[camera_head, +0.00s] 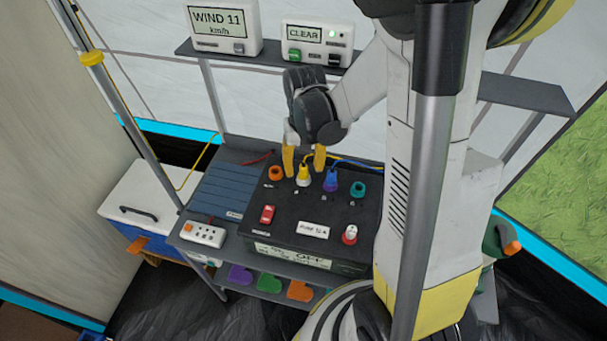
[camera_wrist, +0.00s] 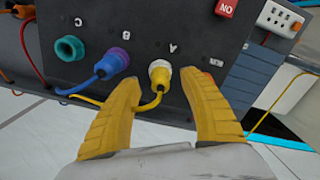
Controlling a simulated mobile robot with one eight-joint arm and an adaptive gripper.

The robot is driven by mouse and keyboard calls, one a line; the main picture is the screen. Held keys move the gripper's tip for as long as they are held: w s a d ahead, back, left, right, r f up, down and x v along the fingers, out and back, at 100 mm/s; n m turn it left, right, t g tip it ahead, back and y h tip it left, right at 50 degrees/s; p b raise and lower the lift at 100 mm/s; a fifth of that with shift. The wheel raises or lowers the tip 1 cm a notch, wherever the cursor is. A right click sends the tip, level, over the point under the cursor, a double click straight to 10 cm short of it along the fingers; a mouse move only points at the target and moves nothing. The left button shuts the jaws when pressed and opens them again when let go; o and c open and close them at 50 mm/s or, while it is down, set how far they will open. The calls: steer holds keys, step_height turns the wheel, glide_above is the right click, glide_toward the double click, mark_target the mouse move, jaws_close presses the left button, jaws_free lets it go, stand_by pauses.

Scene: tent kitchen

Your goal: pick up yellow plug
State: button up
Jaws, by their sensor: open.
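The yellow plug (camera_head: 303,174) stands in the top of a black box (camera_head: 318,217), beside the letter A, with a yellow cable. My gripper (camera_head: 304,166) is open, with one finger to each side of the plug. In the wrist view, the gripper (camera_wrist: 162,90) shows a gap around the plug.
A blue plug (camera_head: 330,181) stands close to the right finger. An orange socket (camera_head: 275,173) and a teal socket (camera_head: 358,188) flank the row. A shelf with displays (camera_head: 318,43) is behind.

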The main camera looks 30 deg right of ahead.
step_height(320, 180, down, 2)
steer(key=shift+w+f+b, duration=0.1)
steer(key=shift+f+b, duration=0.15)
steer(key=shift+b, duration=0.05)
steer(key=shift+r, duration=0.1)
jaws_close()
